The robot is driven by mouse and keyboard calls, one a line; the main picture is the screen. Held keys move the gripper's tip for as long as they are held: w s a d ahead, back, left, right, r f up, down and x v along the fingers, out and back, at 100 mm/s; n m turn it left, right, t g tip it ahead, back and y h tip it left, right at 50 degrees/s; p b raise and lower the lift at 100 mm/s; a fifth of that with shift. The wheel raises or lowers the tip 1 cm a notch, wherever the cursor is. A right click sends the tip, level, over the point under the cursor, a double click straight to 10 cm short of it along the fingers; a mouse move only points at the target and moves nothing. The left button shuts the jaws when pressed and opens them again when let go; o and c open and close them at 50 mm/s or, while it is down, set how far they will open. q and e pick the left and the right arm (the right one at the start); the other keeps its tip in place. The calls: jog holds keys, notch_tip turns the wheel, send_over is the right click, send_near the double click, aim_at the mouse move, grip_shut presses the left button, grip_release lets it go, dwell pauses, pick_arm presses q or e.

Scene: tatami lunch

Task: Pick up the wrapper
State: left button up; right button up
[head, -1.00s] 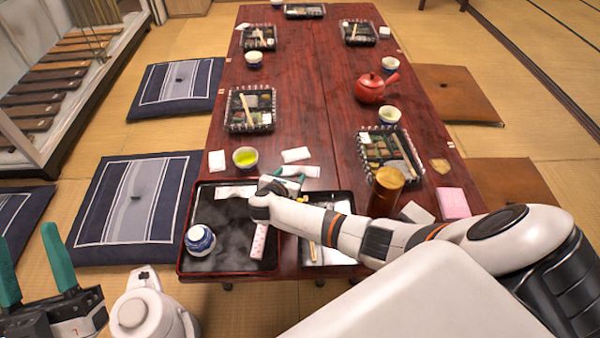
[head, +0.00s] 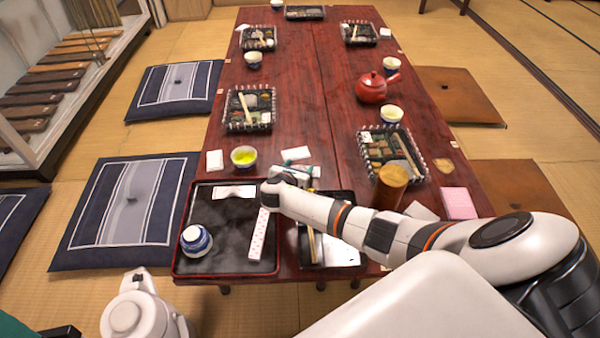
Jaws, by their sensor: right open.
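My right gripper (head: 296,170) is open above the far right corner of the black tray (head: 225,269), its fingers partly hidden by its own wrist. A white wrapper (head: 296,154) lies on the table just beyond the fingers; I cannot tell if they touch it. Another white wrapper-like packet (head: 234,191) lies flat at the tray's far edge, left of the gripper. A pink-patterned paper sleeve (head: 260,235) lies on the tray's right side. I cannot tell which is the task's wrapper.
A blue-white cup (head: 196,240) sits on the tray. A green tea cup (head: 244,157) and a white napkin (head: 214,160) stand beyond it. A second tray (head: 304,250) lies right, partly under my arm. A wooden cylinder (head: 389,187) stands near my forearm.

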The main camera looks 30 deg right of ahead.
grip_shut()
dwell(0.3)
dwell(0.3)
